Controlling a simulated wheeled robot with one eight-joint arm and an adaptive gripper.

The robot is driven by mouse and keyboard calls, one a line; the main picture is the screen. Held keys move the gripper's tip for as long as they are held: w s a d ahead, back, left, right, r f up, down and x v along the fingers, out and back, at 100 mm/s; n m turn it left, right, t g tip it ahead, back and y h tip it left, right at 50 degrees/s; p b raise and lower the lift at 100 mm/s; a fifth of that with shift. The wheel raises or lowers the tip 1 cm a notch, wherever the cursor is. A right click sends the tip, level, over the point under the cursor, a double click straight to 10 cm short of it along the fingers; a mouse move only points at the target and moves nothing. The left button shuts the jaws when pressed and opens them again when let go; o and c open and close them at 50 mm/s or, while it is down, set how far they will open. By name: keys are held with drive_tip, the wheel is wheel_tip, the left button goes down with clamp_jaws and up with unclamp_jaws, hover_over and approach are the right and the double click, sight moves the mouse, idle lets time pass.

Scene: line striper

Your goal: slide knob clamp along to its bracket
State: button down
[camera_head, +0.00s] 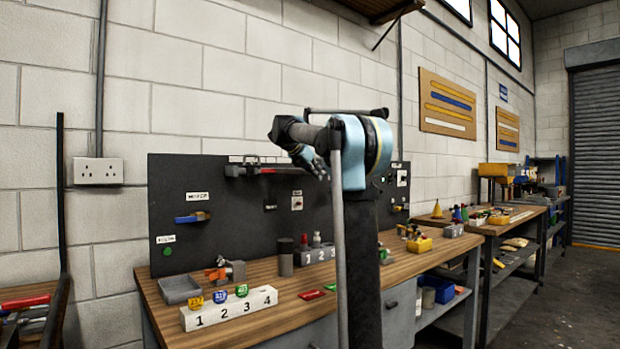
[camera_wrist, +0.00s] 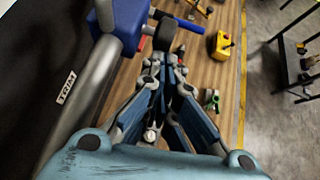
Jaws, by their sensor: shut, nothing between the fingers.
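In the wrist view a thick grey tube (camera_wrist: 78,125) runs up the left side to a blue block (camera_wrist: 122,20). A black knob (camera_wrist: 166,34) stands out to the right of the block, and together they look like the knob clamp. My gripper (camera_wrist: 160,68) is shut and empty, its fingertips just short of the knob in the picture; I cannot tell whether they touch. In the head view my gripper (camera_head: 318,170) is in front of the black board, and my arm hides part of the area behind it. I cannot make out the bracket with certainty.
The black board (camera_head: 225,235) stands behind a wooden bench (camera_head: 285,290). On the bench are a numbered white block (camera_head: 230,308), a grey tray (camera_head: 180,290) and a dark cylinder (camera_head: 286,262). A yellow box (camera_head: 420,245) sits to the right of my arm.

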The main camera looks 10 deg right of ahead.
drive_tip(key=shift+w+d, duration=0.15)
drive_tip(key=shift+d, duration=0.05)
